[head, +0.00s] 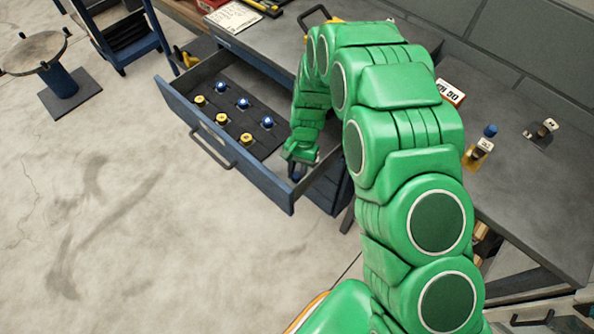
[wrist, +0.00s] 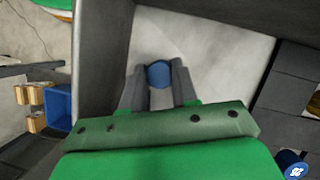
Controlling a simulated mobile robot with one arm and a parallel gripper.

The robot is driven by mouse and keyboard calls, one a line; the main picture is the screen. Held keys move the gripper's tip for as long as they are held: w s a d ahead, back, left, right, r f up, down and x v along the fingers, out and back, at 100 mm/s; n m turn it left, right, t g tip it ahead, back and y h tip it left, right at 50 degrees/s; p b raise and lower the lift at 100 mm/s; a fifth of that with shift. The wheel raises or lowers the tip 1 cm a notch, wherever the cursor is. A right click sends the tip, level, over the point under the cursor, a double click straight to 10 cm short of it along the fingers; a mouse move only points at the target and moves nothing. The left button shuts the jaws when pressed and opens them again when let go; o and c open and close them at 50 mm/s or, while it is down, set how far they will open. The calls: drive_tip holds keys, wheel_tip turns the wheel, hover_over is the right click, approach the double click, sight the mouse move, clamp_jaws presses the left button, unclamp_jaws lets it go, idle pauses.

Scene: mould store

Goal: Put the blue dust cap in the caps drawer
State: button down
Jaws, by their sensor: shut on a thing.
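The blue dust cap (wrist: 159,74) sits between the two fingertips of my gripper (wrist: 158,88), which is shut on it. The caps drawer (head: 222,149) is pulled out from the workbench. In the head view my gripper (head: 297,168) is low at the right end of this drawer, with a bit of blue at its tips. In the wrist view the fingers point down towards the bare, pale drawer floor (wrist: 215,45), inside the drawer wall (wrist: 103,60). I cannot tell whether the cap touches the floor.
A dark insert (head: 232,107) with several blue and yellow caps fills the drawer's left part. On the workbench (head: 490,95) stand a white and red box (head: 450,92), a yellow item (head: 474,156) and another blue cap (head: 490,130). A round stand (head: 60,82) is far left. The floor ahead is clear.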

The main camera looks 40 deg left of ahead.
drive_tip(key=shift+f, duration=0.15)
drive_tip(key=c, duration=0.8)
unclamp_jaws()
drive_tip(key=shift+c, duration=0.2)
drive_tip(key=shift+r, duration=0.2)
drive_tip(key=v, duration=1.1)
drive_tip(key=w+d+r+m+y, duration=0.1)
drive_tip(key=w+d+r, duration=0.2)
drive_tip(key=d+r, duration=0.4)
drive_tip(key=w+d+r, duration=0.3)
drive_tip(key=d+r, duration=0.3)
drive_tip(key=d, duration=0.1)
drive_tip(key=s+d+r+m+t, duration=0.1)
drive_tip(key=d+r, duration=0.4)
drive_tip(key=d, duration=0.3)
drive_tip(key=d+r, duration=0.4)
drive_tip(key=d, duration=0.4)
drive_tip(key=s+d+r+m, duration=0.1)
drive_tip(key=s+d+r, duration=0.2)
drive_tip(key=s+d, duration=0.6)
drive_tip(key=s+d+r+m+t, duration=0.1)
drive_tip(key=s+d+r, duration=0.2)
drive_tip(key=s+d, duration=0.7)
drive_tip(key=shift+d+y, duration=0.4)
drive_tip(key=shift+d, duration=0.6)
drive_tip(key=shift+r, duration=0.15)
